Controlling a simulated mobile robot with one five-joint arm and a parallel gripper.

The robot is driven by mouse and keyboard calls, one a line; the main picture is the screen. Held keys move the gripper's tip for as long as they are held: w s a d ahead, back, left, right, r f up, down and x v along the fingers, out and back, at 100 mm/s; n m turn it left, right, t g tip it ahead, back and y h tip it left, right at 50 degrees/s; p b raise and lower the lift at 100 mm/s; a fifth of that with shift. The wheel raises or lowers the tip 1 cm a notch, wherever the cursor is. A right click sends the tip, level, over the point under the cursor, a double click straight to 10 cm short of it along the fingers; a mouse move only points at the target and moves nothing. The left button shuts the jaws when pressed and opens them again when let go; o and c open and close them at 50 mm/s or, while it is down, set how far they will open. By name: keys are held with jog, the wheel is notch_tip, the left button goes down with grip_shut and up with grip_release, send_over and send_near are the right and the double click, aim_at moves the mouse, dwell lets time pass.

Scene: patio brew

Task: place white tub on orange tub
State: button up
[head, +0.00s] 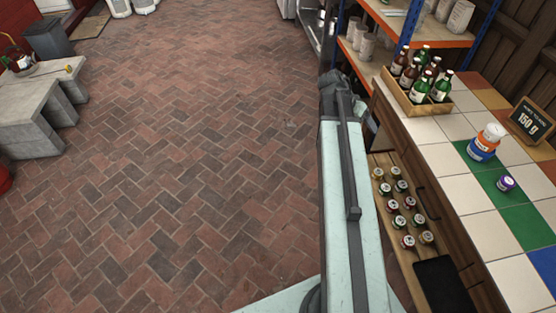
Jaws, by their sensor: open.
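My arm reaches up the middle of the picture, left of the counter and well apart from the tubs. Its far end is a dark joint, and my gripper's fingers cannot be made out there.
A small purple tub (505,184) stands near the stack. A wooden crate of bottles (416,101) and a black price sign (532,120) stand farther back on the counter (497,231).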

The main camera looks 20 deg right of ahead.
jog(key=a+f+n+y, duration=0.1)
jog(key=a+n, duration=0.3)
jog(key=a, duration=0.9)
jog(key=a+f+n+y, duration=0.2)
jog(key=a+n, duration=0.3)
jog(key=a, duration=0.9)
jog(key=w+a+f+n+t+y, duration=0.1)
jog(key=a+n+y, duration=0.3)
jog(key=a, duration=1)
jog(key=shift+f, duration=0.3)
